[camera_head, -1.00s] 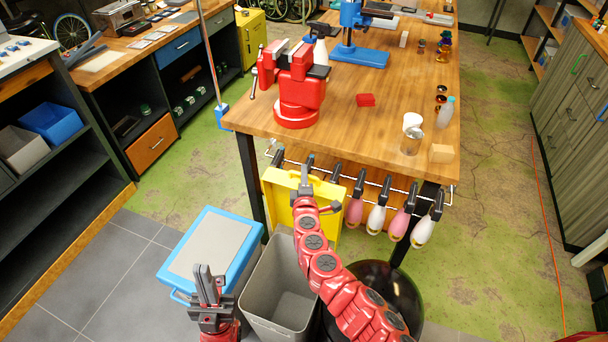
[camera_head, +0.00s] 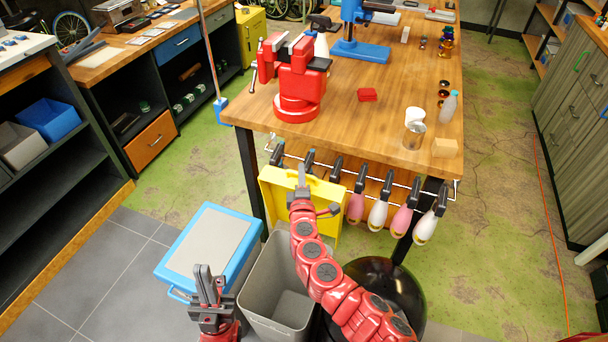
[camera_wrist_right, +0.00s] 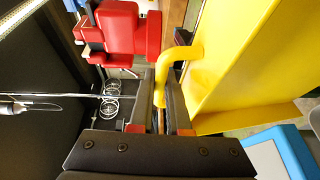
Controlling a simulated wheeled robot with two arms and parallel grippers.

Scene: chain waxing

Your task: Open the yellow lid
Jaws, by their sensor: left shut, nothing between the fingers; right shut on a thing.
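The yellow lid (camera_head: 325,193) stands raised, roughly upright, at the back of the grey bin (camera_head: 258,283), in front of the table edge. The bin's top is open and its inside shows empty. My right gripper (camera_head: 302,178) is at the lid's upper edge. In the right wrist view its fingers (camera_wrist_right: 162,102) are shut on the lid's curved yellow handle (camera_wrist_right: 178,55), beside the lid's flat face (camera_wrist_right: 235,70). My left gripper (camera_head: 207,285) is shut and empty, pointing up left of the bin, in front of the blue-rimmed box.
A blue-rimmed box with a grey top (camera_head: 212,240) stands left of the bin. The wooden table (camera_head: 350,125) is behind the lid, with a red vise (camera_head: 298,85) on it. Several bottles hang on a rail (camera_head: 378,214) to the right. A black round object (camera_head: 390,280) is beside the bin.

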